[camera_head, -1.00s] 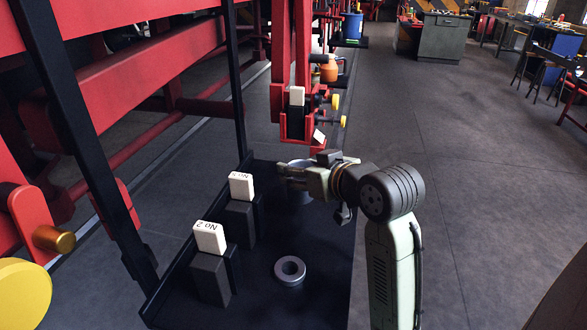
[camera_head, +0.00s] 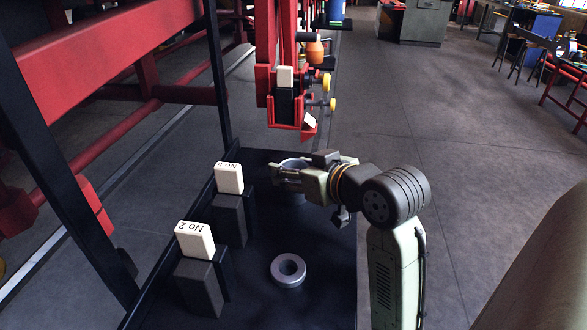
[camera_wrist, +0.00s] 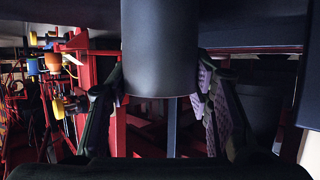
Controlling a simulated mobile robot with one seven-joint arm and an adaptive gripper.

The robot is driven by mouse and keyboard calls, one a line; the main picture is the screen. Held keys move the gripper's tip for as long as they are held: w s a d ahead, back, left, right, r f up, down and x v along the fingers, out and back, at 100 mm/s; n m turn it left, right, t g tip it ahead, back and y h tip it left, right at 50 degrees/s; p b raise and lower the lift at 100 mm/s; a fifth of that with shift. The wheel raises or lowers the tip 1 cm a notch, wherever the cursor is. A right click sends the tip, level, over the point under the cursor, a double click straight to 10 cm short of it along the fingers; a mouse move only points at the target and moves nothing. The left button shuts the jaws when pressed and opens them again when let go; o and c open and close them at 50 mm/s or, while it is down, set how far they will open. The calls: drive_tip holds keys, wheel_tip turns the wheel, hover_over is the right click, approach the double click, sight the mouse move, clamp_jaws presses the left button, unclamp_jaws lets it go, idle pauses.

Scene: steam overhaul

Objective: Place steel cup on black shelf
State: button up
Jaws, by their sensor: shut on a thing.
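The steel cup is a plain grey cylinder (camera_wrist: 160,45) between my two fingers in the wrist view. My gripper (camera_wrist: 160,98) is shut on its sides. In the head view my gripper (camera_head: 278,177) is over the far end of the black shelf (camera_head: 335,245). There the cup (camera_head: 296,162) shows only in part, its rim behind the gripper and most of its body hidden. I cannot tell whether its base touches the shelf. A thick steel ring (camera_head: 289,270) lies flat on the near part of the shelf.
Two dark blocks with white tags, "No 5" (camera_head: 229,178) and "No 2" (camera_head: 195,239), stand along the shelf's left side. A black upright post (camera_head: 219,85) rises behind them. A red frame with a white block (camera_head: 286,76) stands just beyond the shelf.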

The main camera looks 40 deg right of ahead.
drive_tip(key=o, duration=1.2)
drive_tip(key=shift+r+p, duration=0.2)
drive_tip(key=shift+p, duration=0.1)
drive_tip(key=b+v, duration=0.2)
drive_tip(key=v, duration=1)
drive_tip(key=shift+b, duration=0.35)
